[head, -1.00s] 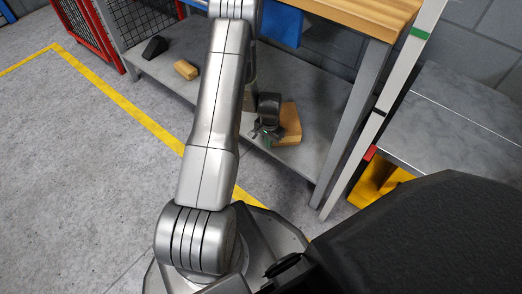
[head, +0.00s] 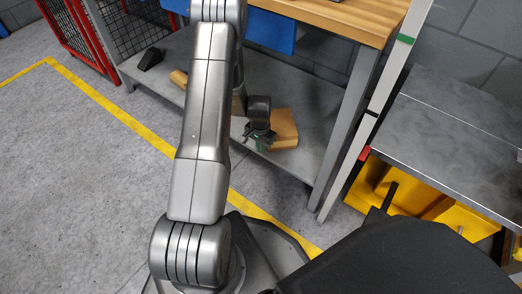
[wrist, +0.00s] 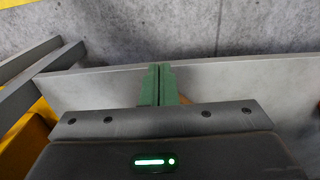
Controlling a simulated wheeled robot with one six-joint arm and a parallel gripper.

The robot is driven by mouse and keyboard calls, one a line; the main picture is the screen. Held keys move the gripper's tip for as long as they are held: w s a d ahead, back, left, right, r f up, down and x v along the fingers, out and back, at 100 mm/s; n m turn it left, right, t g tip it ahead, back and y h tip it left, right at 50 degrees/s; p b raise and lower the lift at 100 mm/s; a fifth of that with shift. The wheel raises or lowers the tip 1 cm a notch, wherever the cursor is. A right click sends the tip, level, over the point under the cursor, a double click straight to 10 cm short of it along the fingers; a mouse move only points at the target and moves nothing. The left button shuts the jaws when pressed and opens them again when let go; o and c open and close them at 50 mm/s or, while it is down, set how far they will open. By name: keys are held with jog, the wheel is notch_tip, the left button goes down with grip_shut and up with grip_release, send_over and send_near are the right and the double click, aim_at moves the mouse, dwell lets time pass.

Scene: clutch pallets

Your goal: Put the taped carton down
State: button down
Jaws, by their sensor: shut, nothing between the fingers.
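A brown carton (head: 284,128) rests on the grey lower shelf (head: 305,92) of the workbench, near its front edge in the head view. No tape can be made out on it. My gripper (head: 262,146) is just left of it and partly overlaps it; whether they touch is unclear. In the wrist view, the green fingers (wrist: 159,84) are together with nothing between them, over the shelf edge. A sliver of tan (wrist: 185,100) shows behind the gripper housing, most of it hidden.
A smaller tan block (head: 178,78), partly behind my arm, and a black wedge (head: 150,58) lie on the shelf's left. A bench leg (head: 345,135) stands right of the carton. Yellow bins (head: 405,190) sit under the grey table (head: 455,130). The floor at left is clear.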

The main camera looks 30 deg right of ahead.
notch_tip(320, 180, up, 6)
jog(key=shift+f+p, duration=0.1)
jog(key=shift+p, duration=0.7)
